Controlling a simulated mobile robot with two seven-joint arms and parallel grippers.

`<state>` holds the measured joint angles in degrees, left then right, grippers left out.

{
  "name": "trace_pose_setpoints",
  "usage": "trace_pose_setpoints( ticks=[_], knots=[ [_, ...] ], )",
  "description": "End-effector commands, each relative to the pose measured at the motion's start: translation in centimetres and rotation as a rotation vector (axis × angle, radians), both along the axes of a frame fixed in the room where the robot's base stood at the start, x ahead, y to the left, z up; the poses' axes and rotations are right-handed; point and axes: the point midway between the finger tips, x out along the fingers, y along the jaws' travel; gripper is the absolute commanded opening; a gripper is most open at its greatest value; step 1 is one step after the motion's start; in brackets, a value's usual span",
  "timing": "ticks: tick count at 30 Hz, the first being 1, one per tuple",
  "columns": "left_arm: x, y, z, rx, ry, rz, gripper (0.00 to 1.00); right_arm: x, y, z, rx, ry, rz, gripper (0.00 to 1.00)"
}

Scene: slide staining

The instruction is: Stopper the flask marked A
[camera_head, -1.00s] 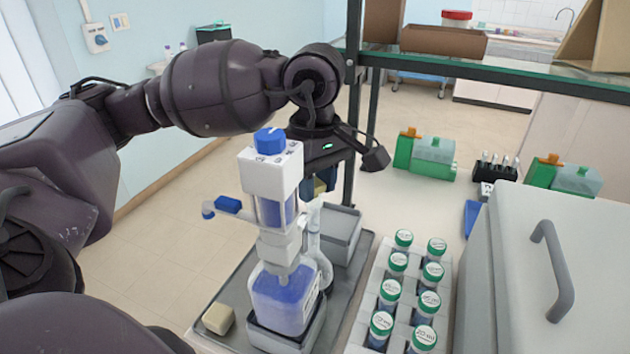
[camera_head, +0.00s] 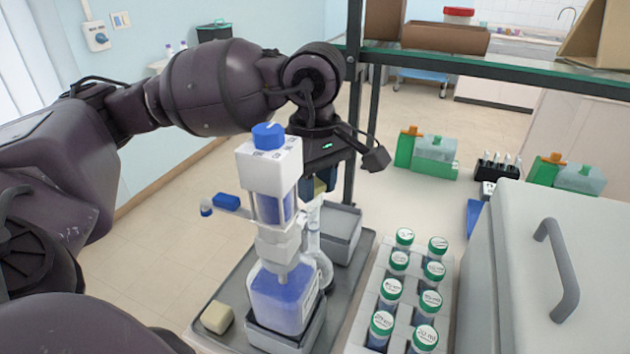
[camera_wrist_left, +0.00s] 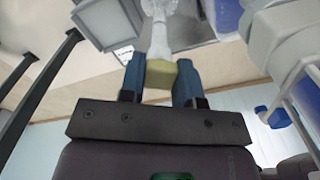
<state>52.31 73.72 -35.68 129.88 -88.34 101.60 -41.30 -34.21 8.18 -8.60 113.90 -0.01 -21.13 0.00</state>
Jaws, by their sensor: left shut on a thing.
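My left gripper (camera_head: 322,182) points down behind the dispenser bottle. In the left wrist view its two blue fingers (camera_wrist_left: 160,84) are shut on a yellowish stopper (camera_wrist_left: 160,74). The stopper also shows partly in the head view (camera_head: 317,188). It is in line with the neck of a clear glass flask (camera_wrist_left: 159,38) and appears to meet its mouth; I cannot tell how deep it sits. In the head view the flask (camera_head: 323,268) stands on the grey tray, partly hidden by the dispenser. No letter on it is readable. My right gripper is out of view.
A blue-capped dispenser bottle (camera_head: 283,298) stands close in front of the flask. A grey bin (camera_head: 341,236) is behind it on the tray (camera_head: 240,284). A pale block (camera_head: 217,317) lies at left. A rack of green-capped vials (camera_head: 386,284) and a white box (camera_head: 545,275) stand right.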

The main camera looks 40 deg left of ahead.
Motion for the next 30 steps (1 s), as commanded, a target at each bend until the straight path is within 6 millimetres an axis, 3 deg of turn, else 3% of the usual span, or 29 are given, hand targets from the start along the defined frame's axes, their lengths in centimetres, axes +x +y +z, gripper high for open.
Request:
trace_pose_setpoints(
  ticks=[4, 5, 10, 16, 21, 30],
  knots=[
    [0.0, 0.0, 0.0, 0.0, 0.0, 0.0, 0.09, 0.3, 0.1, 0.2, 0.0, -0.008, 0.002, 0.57],
    [0.0, 0.0, 0.0, 0.0, 0.0, 0.0, 0.32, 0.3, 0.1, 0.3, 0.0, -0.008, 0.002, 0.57],
    [0.0, 0.0, 0.0, 0.0, 0.0, 0.0, 0.58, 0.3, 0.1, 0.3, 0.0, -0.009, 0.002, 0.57],
    [0.0, 0.0, 0.0, 0.0, 0.0, 0.0, 0.6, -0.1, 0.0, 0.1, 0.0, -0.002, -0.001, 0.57],
    [0.0, 0.0, 0.0, 0.0, 0.0, 0.0, 0.82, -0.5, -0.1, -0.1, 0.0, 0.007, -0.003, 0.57],
    [0.0, 0.0, 0.1, 0.0, 0.0, 0.0, 0.82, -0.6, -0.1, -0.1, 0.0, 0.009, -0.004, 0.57]
  ],
)
